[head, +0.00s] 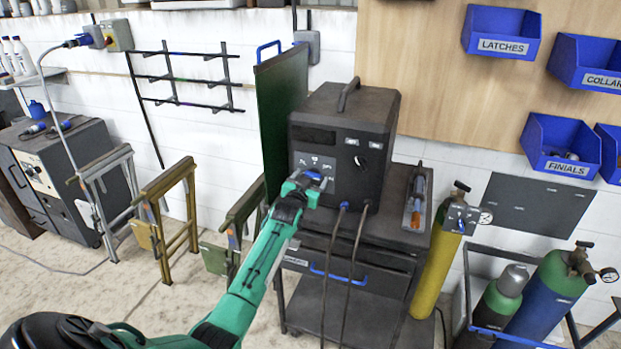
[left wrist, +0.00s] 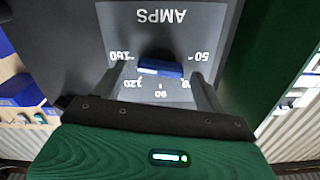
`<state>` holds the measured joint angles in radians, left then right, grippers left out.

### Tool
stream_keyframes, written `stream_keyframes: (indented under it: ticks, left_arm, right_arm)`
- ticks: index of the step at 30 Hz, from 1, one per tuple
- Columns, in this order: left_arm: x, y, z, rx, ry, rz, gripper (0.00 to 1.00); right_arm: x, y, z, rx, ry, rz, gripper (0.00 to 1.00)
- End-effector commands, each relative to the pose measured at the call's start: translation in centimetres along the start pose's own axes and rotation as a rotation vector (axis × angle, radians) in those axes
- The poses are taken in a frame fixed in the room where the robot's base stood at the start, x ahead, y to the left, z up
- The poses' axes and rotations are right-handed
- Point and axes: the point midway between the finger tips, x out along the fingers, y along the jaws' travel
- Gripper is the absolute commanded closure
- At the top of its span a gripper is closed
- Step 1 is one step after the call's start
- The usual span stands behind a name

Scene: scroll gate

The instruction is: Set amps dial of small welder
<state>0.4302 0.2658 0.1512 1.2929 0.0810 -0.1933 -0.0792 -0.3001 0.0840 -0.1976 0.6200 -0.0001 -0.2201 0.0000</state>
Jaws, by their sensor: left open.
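The small welder (head: 345,135) is a black box with a top handle, standing on a cart. Its amps dial is a blue knob (left wrist: 160,68) on a grey scale plate marked AMPS (left wrist: 160,18), which appears upside down in the left wrist view. My left gripper (head: 311,181) is at the lower left of the welder's front. In the left wrist view its two fingers stand apart, one on each side of the blue knob, with visible gaps. The fingers cover part of the scale numbers. My right gripper is not in view.
A dark green panel (head: 280,125) stands close on the welder's left. Cables (head: 337,240) hang from its front over the cart (head: 345,283). A yellow gas cylinder (head: 436,262) stands to the right. A larger grey machine (head: 60,170) and metal stands (head: 168,215) are at left.

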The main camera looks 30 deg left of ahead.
Motion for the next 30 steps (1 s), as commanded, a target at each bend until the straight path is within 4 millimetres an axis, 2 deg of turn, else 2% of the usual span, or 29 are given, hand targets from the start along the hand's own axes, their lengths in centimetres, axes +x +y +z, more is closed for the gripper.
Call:
stream_keyframes:
  ticks: [9, 16, 23, 30]
  left_arm:
    - [0.16, 0.00, -0.02, 0.001, 0.001, 0.000, 0.27]
    - [0.15, 0.00, -0.02, 0.001, 0.001, 0.000, 0.72]
    - [0.15, -0.01, -0.01, -0.012, 0.001, 0.000, 0.72]
    - [0.16, -0.06, 0.01, -0.106, 0.001, 0.000, 0.72]
  right_arm:
    - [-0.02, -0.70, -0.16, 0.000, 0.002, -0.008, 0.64]
    - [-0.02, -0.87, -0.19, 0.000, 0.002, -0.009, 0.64]
    - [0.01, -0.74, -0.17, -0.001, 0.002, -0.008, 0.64]
    - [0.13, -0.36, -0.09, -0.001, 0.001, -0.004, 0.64]
